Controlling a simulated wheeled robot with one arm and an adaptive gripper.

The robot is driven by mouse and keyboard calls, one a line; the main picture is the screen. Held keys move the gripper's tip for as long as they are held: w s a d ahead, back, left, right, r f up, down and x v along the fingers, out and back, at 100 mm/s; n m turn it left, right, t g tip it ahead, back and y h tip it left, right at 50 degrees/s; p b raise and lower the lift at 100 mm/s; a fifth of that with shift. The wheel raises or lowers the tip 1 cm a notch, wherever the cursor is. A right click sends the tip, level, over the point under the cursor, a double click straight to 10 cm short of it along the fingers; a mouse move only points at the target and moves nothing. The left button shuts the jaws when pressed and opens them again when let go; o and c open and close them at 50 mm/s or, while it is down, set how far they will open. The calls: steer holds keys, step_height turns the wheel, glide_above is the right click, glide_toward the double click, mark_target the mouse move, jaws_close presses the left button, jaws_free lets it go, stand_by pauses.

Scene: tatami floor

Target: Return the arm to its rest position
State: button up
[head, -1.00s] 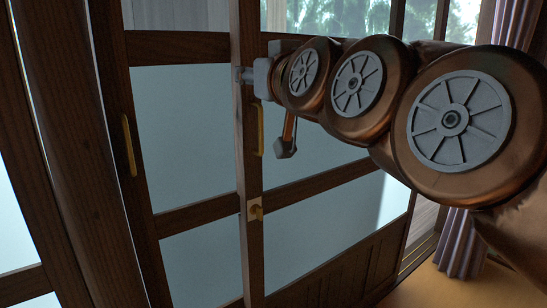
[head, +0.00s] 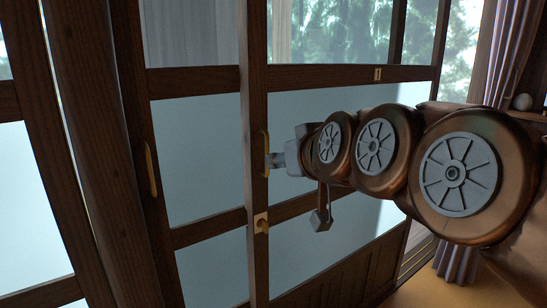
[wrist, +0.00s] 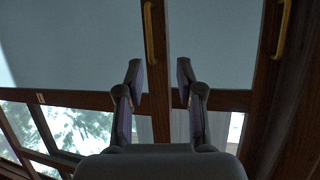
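My gripper (head: 276,161) is in front of the sliding glass door, its tips overlapping the lower part of a brass handle (head: 264,143) in the head view. In the wrist view my gripper (wrist: 159,75) is open, its two dark fingers apart with nothing between them. The handle (wrist: 150,32) shows above the left fingertip there, apart from it in the picture. My arm reaches in from the right, stretched toward the door. Whether a finger touches the door cannot be told.
A dark wooden stile (head: 255,110) stands right by my gripper. A second brass handle (head: 150,170) is on the stile to the left, and a brass latch plate (head: 261,222) is below. A purple curtain (head: 505,60) hangs at the right, near a shelf with a round object (head: 522,102).

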steer(key=s+d+f+m+g+h+p, duration=0.25)
steer(key=s+d+f+g+p, duration=0.55)
steer(key=s+p, duration=0.45)
steer(key=s+d+g+h+p, duration=0.1)
steer(key=s+d+g+p, duration=0.2)
steer(key=s, duration=0.5)
steer(key=s+d+m+g+h+p, duration=0.1)
steer(key=s+d+g+p, duration=0.2)
steer(key=s, duration=0.6)
steer(key=d+p, duration=0.2)
steer(key=p, duration=0.1)
steer(key=shift+s+f+p, duration=0.2)
steer(key=shift+f+p, duration=0.05)
steer(key=shift+p, duration=0.15)
steer(key=shift+m+h, duration=0.25)
